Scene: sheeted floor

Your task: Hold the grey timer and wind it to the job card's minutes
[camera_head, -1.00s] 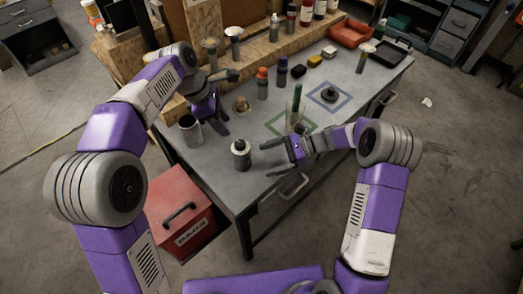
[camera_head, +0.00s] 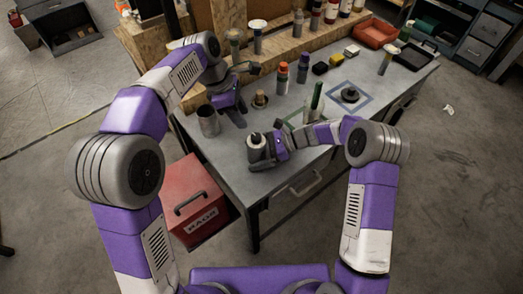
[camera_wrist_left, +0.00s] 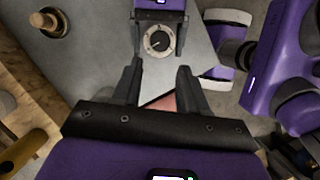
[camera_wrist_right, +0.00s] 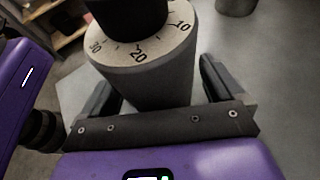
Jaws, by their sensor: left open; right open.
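The grey timer (camera_head: 256,158) stands upright near the front left of the table. In the right wrist view the timer (camera_wrist_right: 150,85) shows a black knob (camera_wrist_right: 128,14) over a pale dial marked 10, 20 and 30. My right gripper (camera_head: 264,152) is open with its fingers on either side of the timer's body; I cannot tell whether they touch it. My left gripper (camera_head: 239,117) is open and empty, behind and left of the timer. In the left wrist view the timer's round dial (camera_wrist_left: 157,40) lies beyond the open fingers (camera_wrist_left: 160,75). I cannot make out the job card.
A metal cup (camera_head: 208,122) stands left of my left gripper, and a brown-topped piece (camera_head: 260,100) behind it. Orange (camera_head: 282,78) and purple-capped (camera_head: 302,72) bottles stand farther back. A black disc (camera_head: 350,95) sits in a blue diamond.

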